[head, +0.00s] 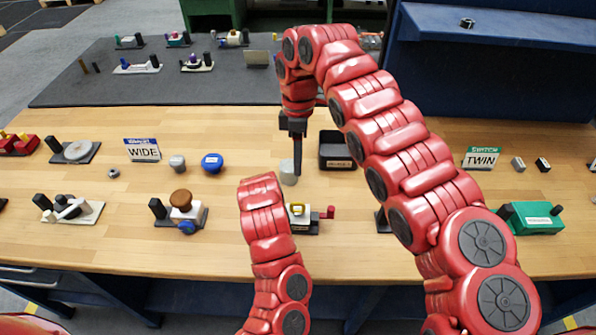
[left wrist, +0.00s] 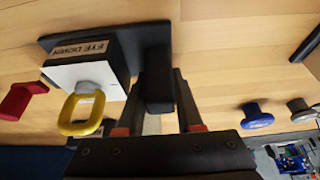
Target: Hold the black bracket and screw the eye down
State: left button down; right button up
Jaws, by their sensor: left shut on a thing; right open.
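The fixture (head: 311,226) stands mid-table in the head view, partly hidden by my left arm. In the left wrist view its white-topped block (left wrist: 88,72) carries a label that seems to read "EYE DOWN". The yellow eye (left wrist: 82,113) stands on the block, and a red knob (left wrist: 15,101) is at its side. The black bracket (left wrist: 157,88) rises from the dark base. My left gripper (left wrist: 160,78) is shut on the bracket, one finger on each side; the head view hides it. My right gripper (head: 297,170) points down, open, above and behind the fixture, apart from the eye.
A blue knob (head: 212,162) and a wooden-knobbed fixture (head: 181,200) are to the left. Bare tabletop lies between.

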dwell(0.4)
pick_arm(q)
jog(key=shift+c, duration=2.4)
grip_release()
jog(key=shift+f, duration=0.1)
